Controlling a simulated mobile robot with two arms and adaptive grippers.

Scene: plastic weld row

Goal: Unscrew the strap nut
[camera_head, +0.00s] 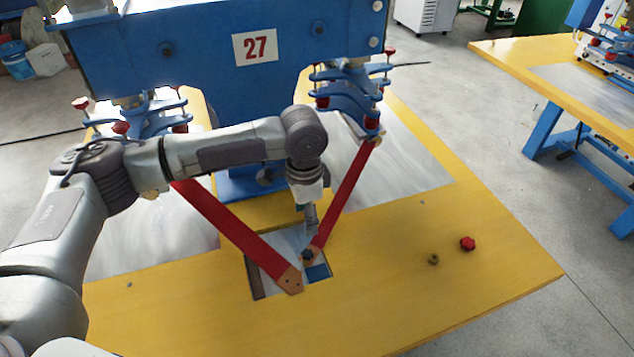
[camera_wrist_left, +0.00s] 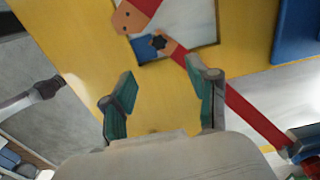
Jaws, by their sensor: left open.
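A dark star-shaped nut (camera_head: 307,255) sits at the brown end of the right red strap (camera_head: 345,195), over the opening in the yellow table. The nut also shows in the left wrist view (camera_wrist_left: 158,42). The left red strap (camera_head: 235,232) ends in a brown tab with small holes (camera_head: 290,281) beside it. My left gripper (camera_head: 311,222) hangs just above the nut, partly side-on in the head view. In the left wrist view its two fingers (camera_wrist_left: 163,90) are apart with nothing between them, and the nut lies beyond the fingertips. My right gripper is not in view.
A red knob (camera_head: 467,243) and a small brass nut (camera_head: 433,259) lie on the yellow table (camera_head: 400,310) at right. The blue machine (camera_head: 215,45) marked 27 stands behind, with blue clamps (camera_head: 345,90) at both sides. The table's front right is mostly clear.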

